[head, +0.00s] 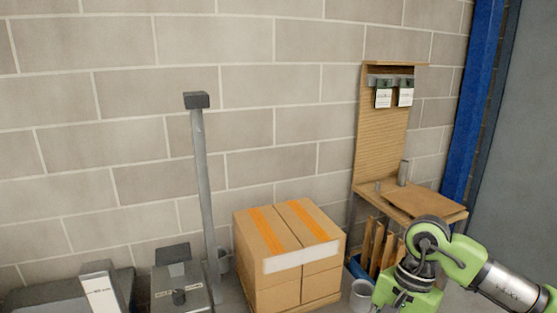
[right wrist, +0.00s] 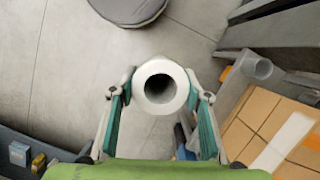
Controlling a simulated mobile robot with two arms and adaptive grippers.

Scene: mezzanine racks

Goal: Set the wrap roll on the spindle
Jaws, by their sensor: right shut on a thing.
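The wrap roll (right wrist: 161,87) is a white tube with a dark hollow core, seen end-on in the right wrist view. My right gripper (right wrist: 162,96) is shut on it, with one teal-padded finger on each side. The roll is clear of the floor as far as I can see. My left gripper is not in view.
Taped cartons (head: 287,254) stand by the wall, beside a grey post (head: 202,180). A wooden bench (head: 409,201) and a grey bucket (head: 361,295) are at the right. The right wrist view shows a dark round disc (right wrist: 127,8) and open floor at the left.

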